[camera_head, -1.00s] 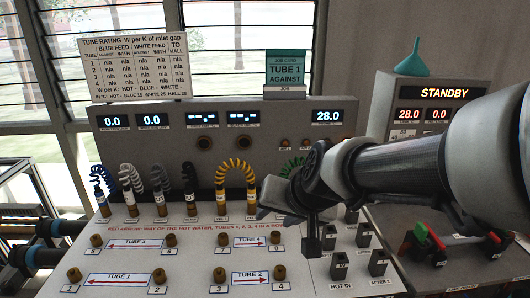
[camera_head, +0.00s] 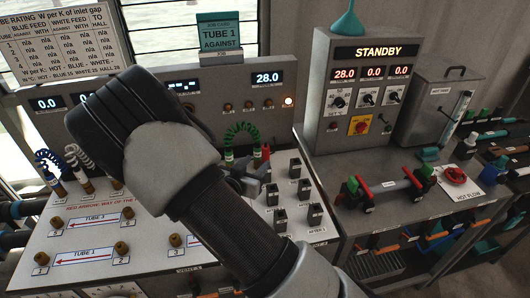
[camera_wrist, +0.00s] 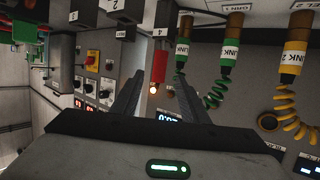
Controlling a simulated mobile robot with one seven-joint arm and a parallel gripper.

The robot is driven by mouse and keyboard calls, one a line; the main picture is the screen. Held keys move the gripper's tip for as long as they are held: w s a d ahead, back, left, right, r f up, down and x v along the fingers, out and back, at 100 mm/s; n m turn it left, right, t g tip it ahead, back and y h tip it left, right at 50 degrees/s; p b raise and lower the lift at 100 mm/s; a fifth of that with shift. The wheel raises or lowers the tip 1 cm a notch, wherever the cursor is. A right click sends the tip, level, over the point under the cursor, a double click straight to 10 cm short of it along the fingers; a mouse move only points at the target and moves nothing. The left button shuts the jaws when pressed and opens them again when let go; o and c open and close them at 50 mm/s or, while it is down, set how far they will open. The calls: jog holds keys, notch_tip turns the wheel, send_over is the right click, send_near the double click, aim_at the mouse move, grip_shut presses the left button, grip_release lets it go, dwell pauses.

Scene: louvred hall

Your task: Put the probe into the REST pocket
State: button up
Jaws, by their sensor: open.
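A red-handled piece, seemingly the probe (camera_wrist: 160,66), is seated in a dark pocket (camera_wrist: 161,20) whose label looks like 4 in the wrist view. Its red top also shows in the head view (camera_head: 265,152), just beyond my gripper (camera_head: 258,180). In the wrist view my gripper (camera_wrist: 157,80) is open, with one finger on each side of the red handle's line; I cannot tell whether they touch it. Several more dark pockets (camera_head: 303,189) stand on the sloped panel. I cannot make out which one is marked REST. My arm hides the panel's middle.
Green coiled leads (camera_head: 240,138) stand left of the red piece, close to my gripper. A STANDBY cabinet (camera_head: 335,95) rises at the right. A bench with a red-and-green clamped fitting (camera_head: 390,190) lies below it. My arm crosses the picture's middle.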

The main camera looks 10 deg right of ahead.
aim_at(264, 156)
jog(key=b+x, duration=0.3)
jog(key=x, duration=0.4)
jog(key=shift+f, duration=0.15)
jog(key=shift+b+x, duration=0.35)
jog(key=shift+x, duration=0.55)
jog(key=shift+d, duration=0.1)
jog(key=shift+c, duration=0.2)
grip_shut()
dwell(0.6)
